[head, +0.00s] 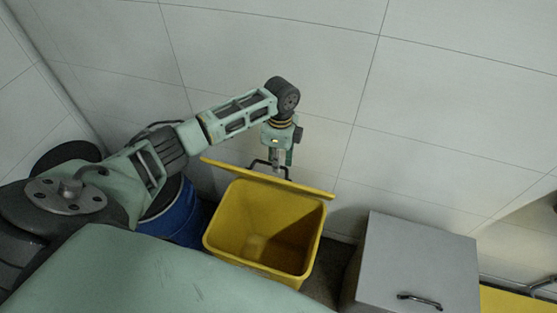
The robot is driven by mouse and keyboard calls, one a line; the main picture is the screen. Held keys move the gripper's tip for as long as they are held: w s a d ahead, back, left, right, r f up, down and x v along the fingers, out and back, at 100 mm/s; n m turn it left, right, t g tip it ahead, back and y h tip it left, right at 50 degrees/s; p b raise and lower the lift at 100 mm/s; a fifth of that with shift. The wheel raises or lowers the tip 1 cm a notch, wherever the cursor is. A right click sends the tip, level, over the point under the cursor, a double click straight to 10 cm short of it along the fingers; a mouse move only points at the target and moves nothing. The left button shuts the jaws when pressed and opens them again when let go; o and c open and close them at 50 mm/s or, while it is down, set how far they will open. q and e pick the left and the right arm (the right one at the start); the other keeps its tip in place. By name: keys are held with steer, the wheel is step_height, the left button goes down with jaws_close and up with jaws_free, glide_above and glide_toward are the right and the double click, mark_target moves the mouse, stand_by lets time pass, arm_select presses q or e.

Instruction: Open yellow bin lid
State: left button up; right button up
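The yellow bin (225,218) stands against the wall, its inside visible and empty. Its yellow lid (228,171) is swung up at the back rim and shows nearly edge-on as a thin strip. A dark handle (256,163) sticks up behind the lid's edge. My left gripper (278,168) points down at this handle, its narrow fingers close together on the bar. The fingertips are small and partly hidden by the lid. My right gripper is not in view.
A blue drum (183,215) stands left of the bin, partly under my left arm. A grey cabinet (415,258) with a black handle stands to the right. A tiled wall (450,100) closes off the back. A yellow surface (510,301) shows at the lower right.

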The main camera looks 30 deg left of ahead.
arm_select(q)
jaws_close()
steer(key=shift+w, duration=0.1)
